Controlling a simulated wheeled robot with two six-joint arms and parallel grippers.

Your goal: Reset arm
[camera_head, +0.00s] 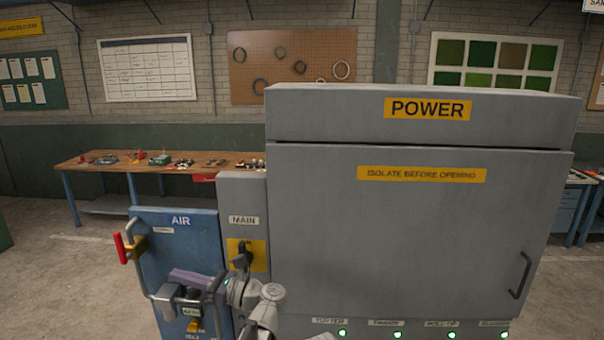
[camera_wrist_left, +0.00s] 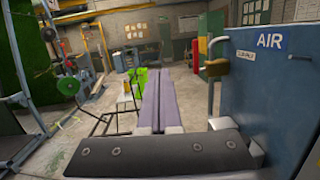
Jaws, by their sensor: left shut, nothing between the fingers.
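My left gripper (camera_head: 176,274) is in front of the blue AIR panel (camera_head: 180,240) in the head view. Its two purple-grey fingers point left across the panel. In the left wrist view the fingers (camera_wrist_left: 158,75) lie side by side, shut, with nothing between them. The AIR panel (camera_wrist_left: 270,75) stands just to their right there. My left arm (camera_head: 265,300) comes up from the bottom, below the MAIN switch (camera_head: 242,253), which has a black handle on a yellow plate. Whether the gripper touches the panel's piping is unclear. My right gripper is not in view.
The large grey POWER cabinet (camera_head: 415,230) is closed, with green lights along its bottom. A red handle (camera_head: 121,248) sticks out at the AIR panel's left edge. A workbench (camera_head: 120,167) stands behind. Open floor (camera_head: 60,280) lies to the left.

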